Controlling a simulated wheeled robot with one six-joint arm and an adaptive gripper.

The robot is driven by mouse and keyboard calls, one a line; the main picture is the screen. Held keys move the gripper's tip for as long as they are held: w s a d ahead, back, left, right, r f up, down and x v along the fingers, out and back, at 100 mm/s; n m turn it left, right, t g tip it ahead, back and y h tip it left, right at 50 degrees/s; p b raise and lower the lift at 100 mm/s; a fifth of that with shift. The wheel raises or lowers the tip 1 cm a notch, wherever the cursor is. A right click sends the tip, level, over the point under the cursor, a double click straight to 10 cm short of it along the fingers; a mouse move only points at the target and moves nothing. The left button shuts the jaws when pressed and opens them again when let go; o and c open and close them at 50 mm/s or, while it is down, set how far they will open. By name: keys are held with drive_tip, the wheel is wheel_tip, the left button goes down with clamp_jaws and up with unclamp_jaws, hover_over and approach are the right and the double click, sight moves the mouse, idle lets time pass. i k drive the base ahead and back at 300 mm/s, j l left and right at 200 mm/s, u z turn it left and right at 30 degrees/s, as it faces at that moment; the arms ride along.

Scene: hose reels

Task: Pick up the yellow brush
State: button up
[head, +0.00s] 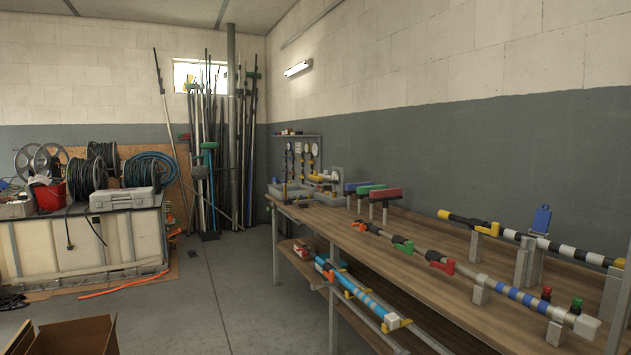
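I cannot make out a clearly yellow brush in the head view. T-shaped brush-like tools with a blue head, a green head and a red head (385,194) stand on the wooden workbench (450,243) at the right. Small yellow items (306,157) show at the bench's far end, too small to identify. A pole with yellow and black parts (468,222) rests on supports along the bench's wall side. My gripper is not in view.
A long pole with blue and white bands (500,287) lies on supports along the bench. A lower shelf (385,335) holds a blue pole. Hose reels (87,178) and a grey case (124,199) sit on a crate at the left. The grey floor (225,290) between is mostly clear, with a cardboard box (85,338) in front.

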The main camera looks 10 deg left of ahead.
sight(314, 179)
drive_tip(key=i+j+u, duration=0.1)
drive_tip(key=j, duration=0.25)
drive_tip(key=i+j+u, duration=0.25)
drive_tip(key=i+j, duration=0.15)
drive_tip(key=j, duration=0.2)
drive_tip(key=i+j+u, duration=0.25)
drive_tip(key=i+j, duration=0.15)
drive_tip(key=i, duration=0.25)
drive_tip(key=i+j+u, duration=0.3)
drive_tip(key=i, duration=0.35)
drive_tip(key=i+u, duration=0.25)
drive_tip(key=i, duration=0.45)
drive_tip(key=i+j, duration=0.1)
drive_tip(key=i, duration=2.15)
drive_tip(key=i+z, duration=0.1)
drive_tip(key=i, duration=0.55)
drive_tip(key=i+j+z, duration=0.15)
drive_tip(key=i, duration=0.5)
drive_tip(key=i+j+z, duration=0.1)
drive_tip(key=i+z, duration=0.25)
drive_tip(key=z, duration=0.15)
drive_tip(key=i+j+z, duration=0.25)
drive_tip(key=z, duration=0.25)
drive_tip(key=i+j+z, duration=0.7)
drive_tip(key=z, duration=0.15)
drive_tip(key=i+j+z, duration=0.15)
drive_tip(key=j+z, duration=0.25)
drive_tip(key=i+j+z, duration=0.15)
drive_tip(key=j+z, duration=0.2)
